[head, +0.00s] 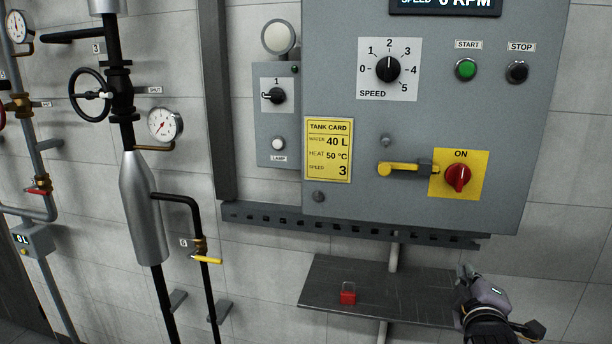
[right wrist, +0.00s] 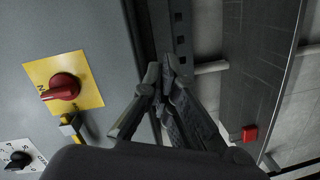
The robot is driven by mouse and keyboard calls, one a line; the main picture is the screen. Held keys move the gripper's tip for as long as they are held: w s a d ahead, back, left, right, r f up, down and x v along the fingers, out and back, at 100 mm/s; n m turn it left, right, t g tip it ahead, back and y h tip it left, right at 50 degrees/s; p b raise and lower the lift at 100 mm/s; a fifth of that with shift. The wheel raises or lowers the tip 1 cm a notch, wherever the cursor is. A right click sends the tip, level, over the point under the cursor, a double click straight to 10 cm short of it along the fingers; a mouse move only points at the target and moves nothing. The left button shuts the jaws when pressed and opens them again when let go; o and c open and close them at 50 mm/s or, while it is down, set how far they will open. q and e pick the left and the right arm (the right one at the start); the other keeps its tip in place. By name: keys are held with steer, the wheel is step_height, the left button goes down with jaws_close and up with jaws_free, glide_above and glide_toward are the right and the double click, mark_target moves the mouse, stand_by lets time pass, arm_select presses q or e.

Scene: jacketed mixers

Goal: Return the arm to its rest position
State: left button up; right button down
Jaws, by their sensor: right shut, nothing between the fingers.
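My right gripper (head: 466,272) is at the lower right of the head view, in front of the right end of the dark shelf and below the control panel. In the right wrist view its fingers (right wrist: 163,75) are together and hold nothing. The grey control panel (head: 340,90) is behind and above it. The red rotary switch (head: 458,177) on its yellow plate is at ON; it also shows in the right wrist view (right wrist: 62,87). My left gripper is not in view.
A dark shelf (head: 400,295) carries a red padlock (head: 347,295). A slotted rail (head: 350,226) runs under the panel. The tank card (head: 329,150), speed knob (head: 388,69) and yellow hasp (head: 400,169) are on the panel. Pipes with a black handwheel (head: 90,95) stand at left.

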steer(key=s+a+f+m+g+y, duration=0.2)
steer(key=s+a+f+g, duration=0.1)
steer(key=s+f, duration=0.55)
steer(key=s+a+f+m+g+y, duration=0.2)
steer(key=s+a+f+g, duration=0.3)
steer(key=f, duration=0.7)
steer(key=s+a+f+m+g+y, duration=0.15)
steer(key=s+f, duration=0.35)
steer(key=s, duration=0.5)
steer(key=s+a+f+m+g, duration=0.2)
steer(key=s+f+g, duration=0.15)
steer(key=s, duration=0.65)
steer(key=s+f+b+x, duration=0.1)
steer(key=s+x, duration=0.2)
steer(key=x, duration=1.1)
steer(key=s+f+b+x, duration=0.1)
steer(key=s+x, duration=0.3)
steer(key=x, duration=0.9)
steer(key=s+d+f+g+b, duration=0.1)
steer(key=s+d+f+b, duration=0.1)
steer(key=s+f, duration=1.5)
steer(key=shift+d+f+g, duration=0.4)
steer(key=shift+d+f, duration=0.25)
steer(key=shift+f, duration=0.15)
